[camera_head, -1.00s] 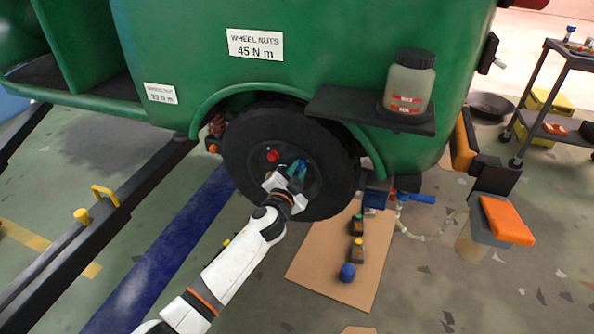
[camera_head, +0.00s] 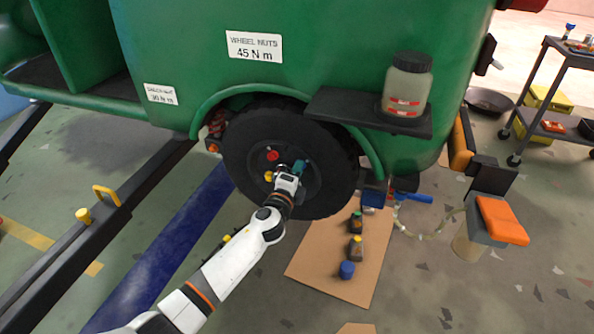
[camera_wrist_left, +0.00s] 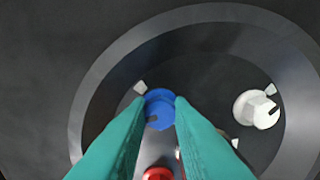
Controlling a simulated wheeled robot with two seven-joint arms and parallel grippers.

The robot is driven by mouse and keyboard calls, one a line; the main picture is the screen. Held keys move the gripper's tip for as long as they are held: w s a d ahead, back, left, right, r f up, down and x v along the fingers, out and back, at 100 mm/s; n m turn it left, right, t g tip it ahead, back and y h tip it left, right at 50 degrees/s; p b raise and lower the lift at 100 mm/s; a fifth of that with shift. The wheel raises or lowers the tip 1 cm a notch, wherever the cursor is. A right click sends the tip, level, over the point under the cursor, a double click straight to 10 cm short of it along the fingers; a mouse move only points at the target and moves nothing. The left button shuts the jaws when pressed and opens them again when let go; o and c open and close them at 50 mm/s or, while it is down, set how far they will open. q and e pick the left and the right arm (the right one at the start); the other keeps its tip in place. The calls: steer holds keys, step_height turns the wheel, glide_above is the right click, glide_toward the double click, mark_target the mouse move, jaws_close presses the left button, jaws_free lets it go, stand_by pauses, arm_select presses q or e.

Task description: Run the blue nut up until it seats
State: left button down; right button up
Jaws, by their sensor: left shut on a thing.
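My left gripper (camera_head: 296,170) is at the hub of the black wheel (camera_head: 240,150). In the left wrist view its two teal fingertips (camera_wrist_left: 163,103) are shut on the blue nut (camera_wrist_left: 158,114), one on each side. The nut sits against the dark wheel face; whether it touches the face fully, I cannot tell. In the head view the gripper hides it. A red nut (camera_head: 273,155) and a yellow nut (camera_head: 269,176) show on the hub. A white nut (camera_wrist_left: 257,108) is to the right in the wrist view, and the red nut (camera_wrist_left: 158,173) is below. My right gripper is out of view.
The green body's fender (camera_head: 200,112) arches over the wheel. A shelf (camera_head: 335,107) with a jar (camera_head: 407,88) juts out at upper right. A cardboard mat (camera_head: 310,262) with small bottles and a blue cap (camera_head: 347,269) lies below. An orange-topped stand (camera_head: 502,221) is at right.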

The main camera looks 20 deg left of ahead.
arm_select(q)
steer(key=m+p, duration=0.1)
steer(key=m, duration=0.4)
steer(key=shift+f, duration=0.15)
arm_select(e)
steer(key=f, duration=0.1)
steer(key=s+f, duration=0.1)
steer(key=f, duration=0.1)
steer(key=shift+s+d+f, duration=0.1)
steer(key=shift+s+f, duration=0.05)
steer(key=shift+s, duration=0.15)
steer(key=shift+f, duration=0.15)
arm_select(q)
steer(key=c, duration=1.6)
jaws_free()
steer(key=shift+o, duration=0.2)
steer(key=shift+s+a, duration=0.1)
steer(key=shift+s, duration=0.15)
arm_select(e)
steer(key=shift+s, duration=0.15)
